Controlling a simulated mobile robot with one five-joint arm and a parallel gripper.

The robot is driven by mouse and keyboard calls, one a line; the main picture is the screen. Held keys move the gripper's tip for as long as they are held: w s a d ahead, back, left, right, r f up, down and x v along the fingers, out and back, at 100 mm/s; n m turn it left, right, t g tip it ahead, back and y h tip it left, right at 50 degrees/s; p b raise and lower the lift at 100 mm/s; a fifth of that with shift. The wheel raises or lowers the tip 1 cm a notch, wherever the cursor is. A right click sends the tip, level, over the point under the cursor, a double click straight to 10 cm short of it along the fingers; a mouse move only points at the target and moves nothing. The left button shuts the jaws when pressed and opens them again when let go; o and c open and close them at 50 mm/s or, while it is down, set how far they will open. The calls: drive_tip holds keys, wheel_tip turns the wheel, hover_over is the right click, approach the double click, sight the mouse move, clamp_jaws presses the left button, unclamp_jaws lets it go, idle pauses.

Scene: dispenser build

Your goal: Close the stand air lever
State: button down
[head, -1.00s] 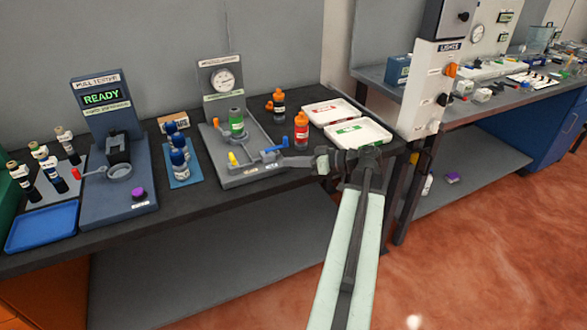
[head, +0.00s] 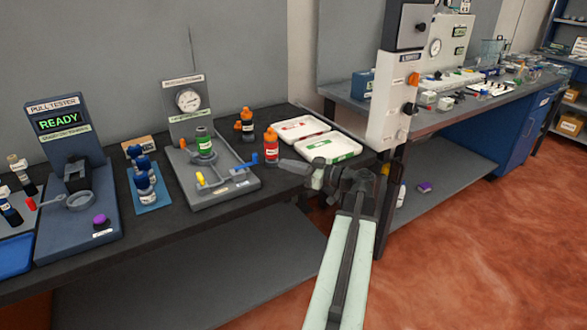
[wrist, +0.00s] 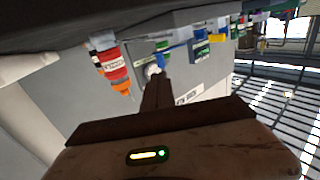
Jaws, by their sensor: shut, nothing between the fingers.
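The grey stand (head: 222,192) sits on the dark bench with a round gauge (head: 188,99) on its back plate and a green-labelled bottle (head: 204,143) on it. A blue lever (head: 246,166) is at its right side and a yellow lever (head: 201,178) at its front left. The stand's small labels are unreadable, so I cannot tell which lever is air. My gripper (head: 284,163) is shut and empty, just right of the blue lever and apart from it. In the wrist view, my shut fingers (wrist: 157,88) point towards the stand, with blue beyond them.
An orange-capped red bottle (head: 271,146) stands close behind my gripper; it also shows in the wrist view (wrist: 113,64). White trays (head: 331,147) lie at the bench's right end. The pull tester (head: 62,125) and blue-topped bottles (head: 146,186) are left of the stand.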

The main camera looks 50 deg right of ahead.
drive_tip(key=x, duration=0.8)
